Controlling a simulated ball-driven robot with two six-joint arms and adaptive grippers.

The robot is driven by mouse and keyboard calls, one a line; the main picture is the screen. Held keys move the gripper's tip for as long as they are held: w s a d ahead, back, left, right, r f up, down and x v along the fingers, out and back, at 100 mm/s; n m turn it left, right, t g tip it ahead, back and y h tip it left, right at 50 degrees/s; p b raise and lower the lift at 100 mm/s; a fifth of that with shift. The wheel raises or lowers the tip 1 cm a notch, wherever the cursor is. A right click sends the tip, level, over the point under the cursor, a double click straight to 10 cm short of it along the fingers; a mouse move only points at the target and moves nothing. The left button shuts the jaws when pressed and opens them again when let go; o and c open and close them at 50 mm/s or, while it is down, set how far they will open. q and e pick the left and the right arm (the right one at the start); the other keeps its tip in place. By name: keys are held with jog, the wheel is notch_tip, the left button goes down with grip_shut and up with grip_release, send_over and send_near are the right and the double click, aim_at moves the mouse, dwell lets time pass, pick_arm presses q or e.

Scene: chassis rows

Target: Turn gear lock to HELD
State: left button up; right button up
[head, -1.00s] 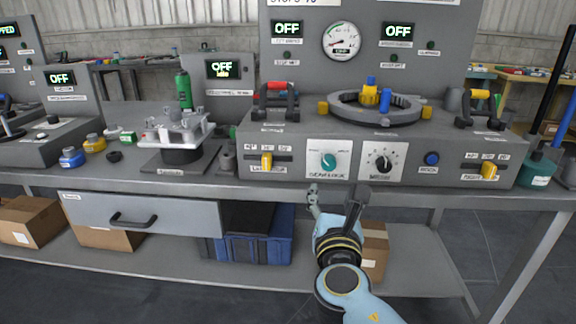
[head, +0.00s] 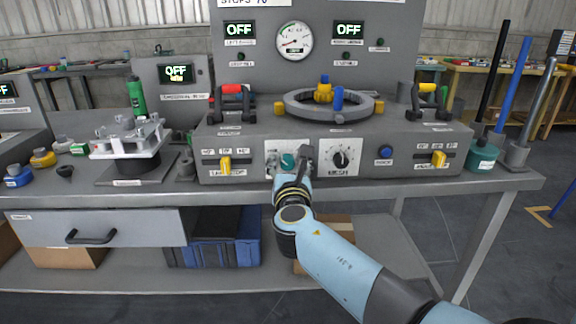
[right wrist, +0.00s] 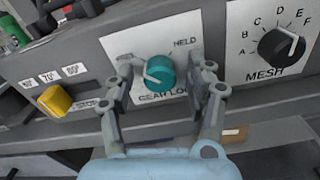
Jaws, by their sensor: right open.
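The gear lock knob (right wrist: 160,70) is a round teal knob with a pale pointer line on a white plate (right wrist: 183,50) labelled GEAR LOCK. HELD is printed at the plate's upper right. The knob also shows in the head view (head: 288,160), partly hidden by my gripper. My right gripper (right wrist: 162,82) is open, with one finger on each side of the knob. I see gaps between fingers and knob, and cannot tell about contact. The left gripper is not in view.
The black MESH knob (right wrist: 281,47) sits just right of the gear lock plate. A yellow slider (right wrist: 56,100) is to its left. A ring fixture (head: 330,108) with yellow and blue pegs stands on top of the console. A drawer (head: 95,228) hangs below the bench.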

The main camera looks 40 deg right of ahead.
jog(key=shift+c, duration=0.3)
grip_shut()
